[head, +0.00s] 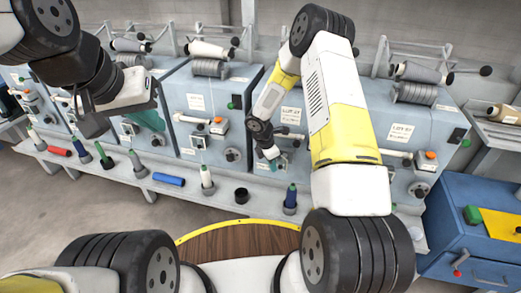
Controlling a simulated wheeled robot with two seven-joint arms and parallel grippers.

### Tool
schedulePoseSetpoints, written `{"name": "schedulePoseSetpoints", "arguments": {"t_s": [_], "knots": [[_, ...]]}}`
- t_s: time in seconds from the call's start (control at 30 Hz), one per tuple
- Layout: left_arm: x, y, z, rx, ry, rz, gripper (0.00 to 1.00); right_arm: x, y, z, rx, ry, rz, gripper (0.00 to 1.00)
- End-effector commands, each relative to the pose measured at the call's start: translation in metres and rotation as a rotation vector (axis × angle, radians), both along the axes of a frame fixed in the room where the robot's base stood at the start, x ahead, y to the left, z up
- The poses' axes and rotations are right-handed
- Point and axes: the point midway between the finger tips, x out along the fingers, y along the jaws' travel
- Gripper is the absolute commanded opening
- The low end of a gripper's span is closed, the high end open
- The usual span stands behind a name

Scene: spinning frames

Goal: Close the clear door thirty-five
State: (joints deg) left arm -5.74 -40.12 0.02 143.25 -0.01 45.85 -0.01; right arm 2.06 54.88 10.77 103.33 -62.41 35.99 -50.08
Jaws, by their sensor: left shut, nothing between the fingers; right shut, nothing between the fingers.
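Pale blue machine units stand in a row along the wall. A teal see-through panel (149,118) stands out at an angle on a unit at left, beside my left gripper; its number is not readable. My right gripper (273,157) is shut and empty, close to the front of the middle unit (245,130). A small teal patch (284,160) shows beside its tip; I cannot tell whether it is a clear door or whether they touch. My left gripper (93,122) is shut and hangs in front of the left units, apart from the shelf below. The number thirty-five is not legible anywhere.
The floor at left is clear.

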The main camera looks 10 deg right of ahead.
Motion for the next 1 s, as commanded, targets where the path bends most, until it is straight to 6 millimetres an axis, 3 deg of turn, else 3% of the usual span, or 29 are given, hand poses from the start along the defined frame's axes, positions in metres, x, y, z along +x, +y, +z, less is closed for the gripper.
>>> {"name": "schedulePoseSetpoints", "arguments": {"t_s": [1.0], "knots": [[0.0,0.0,0.0,-0.001,0.0,0.001,0.0,0.001,-0.014,0.0,0.0,0.0,0.093,0.0]]}}
